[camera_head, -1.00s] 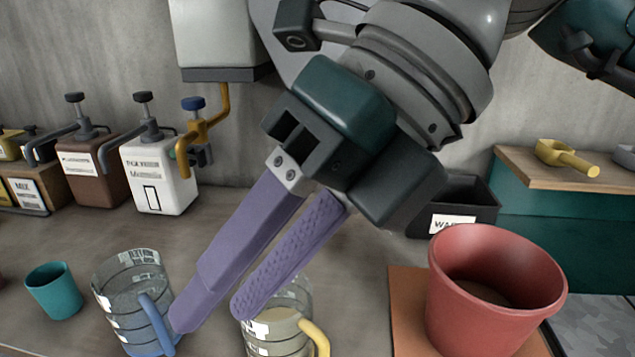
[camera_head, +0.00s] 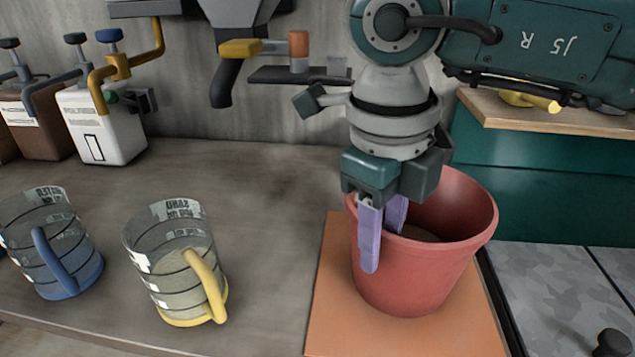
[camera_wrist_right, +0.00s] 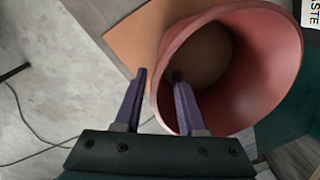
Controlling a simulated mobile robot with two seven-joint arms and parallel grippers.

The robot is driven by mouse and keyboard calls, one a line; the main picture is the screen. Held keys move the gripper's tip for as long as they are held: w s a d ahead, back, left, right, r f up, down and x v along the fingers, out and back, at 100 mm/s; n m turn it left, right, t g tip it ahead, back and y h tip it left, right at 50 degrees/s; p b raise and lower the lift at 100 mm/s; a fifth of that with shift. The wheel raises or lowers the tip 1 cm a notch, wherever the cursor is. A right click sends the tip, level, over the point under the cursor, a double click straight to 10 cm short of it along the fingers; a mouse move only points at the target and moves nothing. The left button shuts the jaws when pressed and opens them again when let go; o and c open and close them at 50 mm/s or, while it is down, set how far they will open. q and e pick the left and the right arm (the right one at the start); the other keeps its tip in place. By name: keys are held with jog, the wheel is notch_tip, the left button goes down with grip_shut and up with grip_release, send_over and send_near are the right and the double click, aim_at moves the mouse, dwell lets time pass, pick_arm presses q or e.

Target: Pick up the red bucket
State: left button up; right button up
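The red bucket (camera_head: 425,275) stands upright on an orange board in the head view, with some brown contents low inside it. In the right wrist view the bucket (camera_wrist_right: 270,50) shows its open mouth. My right gripper (camera_head: 383,250) points down at the bucket's left rim. Its purple fingers are apart, one outside the wall and one inside, with the rim between them. The right wrist view shows the same gap between the fingertips (camera_wrist_right: 158,75). The inner finger's tip is partly hidden by the rim in the head view. My left gripper is not in view.
A jug with a yellow handle (camera_head: 175,265) and a jug with a blue handle (camera_head: 60,240) stand left of the orange board (camera_head: 325,320). Pump containers (camera_head: 100,125) stand at the back left. A wooden shelf (camera_head: 550,118) is behind the bucket. Bare worktop lies behind the jugs.

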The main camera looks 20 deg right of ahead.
notch_tip(320, 180, down, 2)
jog(key=shift+d, duration=0.15)
jog(key=shift+c, duration=0.2)
grip_shut()
jog(key=shift+w+r, duration=0.1)
jog(key=shift+w, duration=0.05)
dwell(1.0)
